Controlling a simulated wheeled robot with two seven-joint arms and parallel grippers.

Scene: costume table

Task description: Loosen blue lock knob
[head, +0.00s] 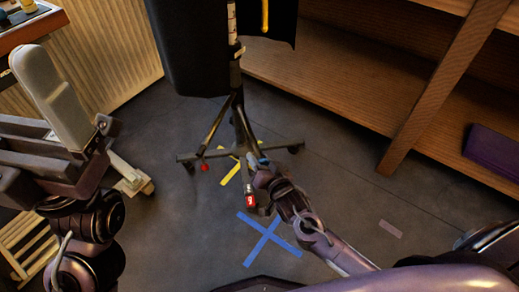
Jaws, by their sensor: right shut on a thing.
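The blue lock knob (264,160) shows as a small blue patch low on the dark rolling stand (240,125), mostly hidden by my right gripper. My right gripper (262,168) is shut on it, with the arm reaching in from the lower right. The stand's pole rises upright from splayed legs on casters. My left gripper (75,140) is at the left edge, well away from the stand. Its jaw opening cannot be made out.
Dark cloth panels (190,45) hang around the pole. A red part (204,167) and a red-and-white part (250,202) are at the base. A blue tape cross (268,238) marks open floor. Wooden shelving (340,75) stands right, with a purple item (492,152).

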